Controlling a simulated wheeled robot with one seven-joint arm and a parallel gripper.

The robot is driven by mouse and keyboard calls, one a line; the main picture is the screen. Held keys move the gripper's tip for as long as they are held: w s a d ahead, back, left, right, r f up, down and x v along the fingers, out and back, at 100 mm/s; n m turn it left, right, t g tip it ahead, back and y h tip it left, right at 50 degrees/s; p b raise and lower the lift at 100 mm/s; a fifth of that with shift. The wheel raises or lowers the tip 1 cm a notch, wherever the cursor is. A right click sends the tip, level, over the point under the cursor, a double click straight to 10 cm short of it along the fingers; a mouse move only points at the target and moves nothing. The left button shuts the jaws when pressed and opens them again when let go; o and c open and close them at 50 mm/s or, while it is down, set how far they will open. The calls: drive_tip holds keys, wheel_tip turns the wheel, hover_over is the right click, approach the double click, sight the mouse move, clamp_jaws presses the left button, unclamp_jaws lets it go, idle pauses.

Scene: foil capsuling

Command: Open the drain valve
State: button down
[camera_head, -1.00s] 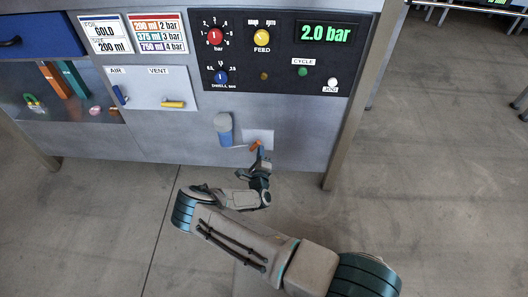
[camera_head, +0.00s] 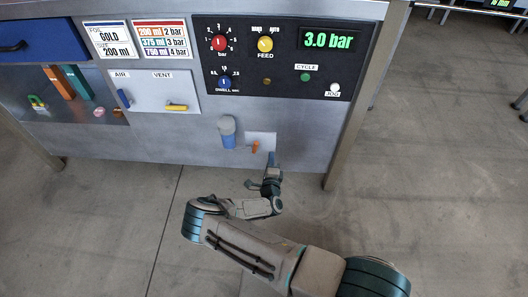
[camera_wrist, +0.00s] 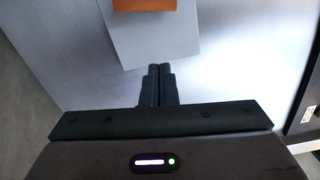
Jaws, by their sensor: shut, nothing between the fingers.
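The drain valve's orange handle (camera_head: 255,147) sits on a small pale plate (camera_head: 269,137) low on the machine front, right of a grey-and-blue filter bowl (camera_head: 229,138). The handle appears to point mostly downward. In the wrist view, part of the orange handle (camera_wrist: 145,5) shows at the top edge, in front of the plate (camera_wrist: 155,42). My gripper (camera_head: 271,156) is just below and right of the handle, apart from it. In the wrist view its dark fingers (camera_wrist: 160,72) are together and hold nothing, pointing at the plate's lower edge.
Above are a control panel (camera_head: 285,80) with knobs and a display (camera_head: 328,39) reading 3.0 bar, and a plate with a blue AIR lever (camera_head: 124,98) and a yellow VENT lever (camera_head: 177,107). A table leg (camera_head: 345,150) stands to the right. The floor in front is clear.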

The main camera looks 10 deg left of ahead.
drive_tip(key=s+p, duration=0.1)
drive_tip(key=s, duration=0.7)
drive_tip(key=shift+s, duration=0.3)
drive_tip(key=shift+d, duration=0.1)
